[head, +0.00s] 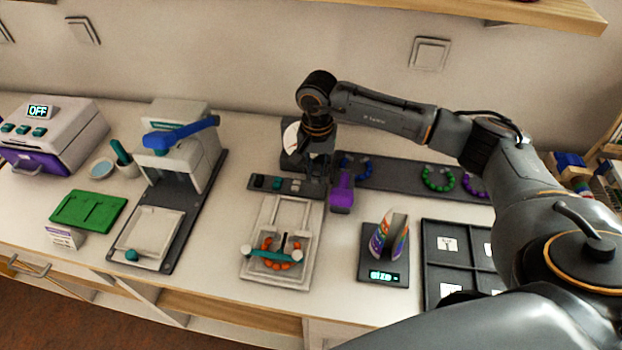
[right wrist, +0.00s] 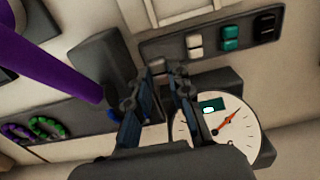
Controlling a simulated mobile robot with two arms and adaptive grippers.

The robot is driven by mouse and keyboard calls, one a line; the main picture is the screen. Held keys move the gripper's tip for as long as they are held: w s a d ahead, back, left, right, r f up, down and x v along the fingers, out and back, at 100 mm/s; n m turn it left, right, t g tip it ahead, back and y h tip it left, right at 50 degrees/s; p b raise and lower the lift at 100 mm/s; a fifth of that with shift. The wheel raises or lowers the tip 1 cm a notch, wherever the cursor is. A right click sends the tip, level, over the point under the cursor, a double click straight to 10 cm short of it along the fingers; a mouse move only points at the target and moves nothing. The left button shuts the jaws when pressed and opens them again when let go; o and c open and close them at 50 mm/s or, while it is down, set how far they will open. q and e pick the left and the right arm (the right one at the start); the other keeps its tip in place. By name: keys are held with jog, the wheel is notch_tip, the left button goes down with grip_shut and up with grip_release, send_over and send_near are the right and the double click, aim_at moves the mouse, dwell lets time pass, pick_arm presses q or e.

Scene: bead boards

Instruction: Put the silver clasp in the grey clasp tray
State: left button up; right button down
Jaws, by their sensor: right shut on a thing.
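The grey clasp tray (head: 271,190) is a long dark strip behind the middle bead board. It also shows across the top of the right wrist view (right wrist: 215,55). White, teal and black clasps lie in its compartments. My right gripper (head: 315,177) points down at the tray's right end. In the right wrist view its two fingers (right wrist: 155,76) are closed about a small silver clasp (right wrist: 158,67) at the tray's end compartment. I cannot tell whether the clasp touches the tray floor. My left gripper is in neither view.
A purple-handled tool (head: 342,190) stands close right of my gripper. A white dial with a red needle (right wrist: 243,138) is close behind. A bead board (head: 301,220) with orange beads lies in front, a scale (head: 388,276) to its right, and a blue-levered press (head: 178,155) to the left.

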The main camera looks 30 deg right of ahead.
aim_at(316, 175)
notch_tip(316, 175, down, 4)
jog(key=shift+r+p, duration=0.15)
jog(key=shift+p, duration=0.25)
jog(key=shift+f, duration=0.3)
jog(key=c, duration=1.7)
grip_release()
jog(key=shift+b, duration=0.3)
jog(key=o, duration=0.5)
jog(key=shift+r+p, duration=0.2)
jog(key=shift+p, duration=0.15)
jog(key=shift+r, duration=0.3)
notch_tip(316, 175, up, 11)
jog(key=b, duration=0.3)
jog(key=shift+r, duration=0.15)
